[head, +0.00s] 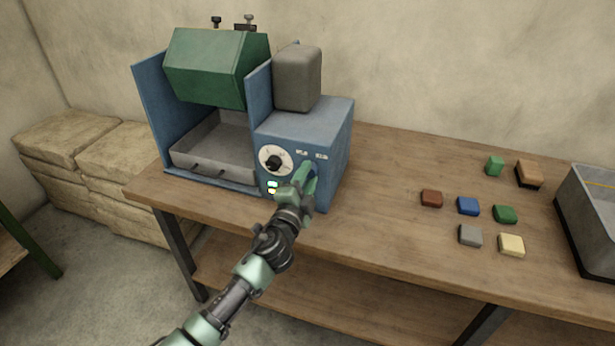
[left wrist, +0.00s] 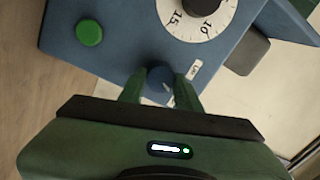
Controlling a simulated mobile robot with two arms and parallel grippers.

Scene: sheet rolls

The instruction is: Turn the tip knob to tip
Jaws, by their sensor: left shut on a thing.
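The blue machine (head: 335,135) stands on the bench. Its front panel carries a white dial with a black knob (head: 274,162); this dial also shows in the left wrist view (left wrist: 205,8). To the right of the dial is a small blue tip knob (left wrist: 160,80), with small white labels next to it. My left gripper (head: 310,172) reaches the panel there. In the left wrist view its green fingers (left wrist: 160,92) are on both sides of the blue knob and shut on it. The knob is mostly hidden in the head view. My right gripper is not in view.
A green drum (head: 208,65) hangs over a grey tray (head: 215,165) on the machine's left side. A green button (left wrist: 89,33) is on the panel. Several coloured blocks (head: 468,206) and a grey bin (head: 590,205) are at the right. The bench between is clear.

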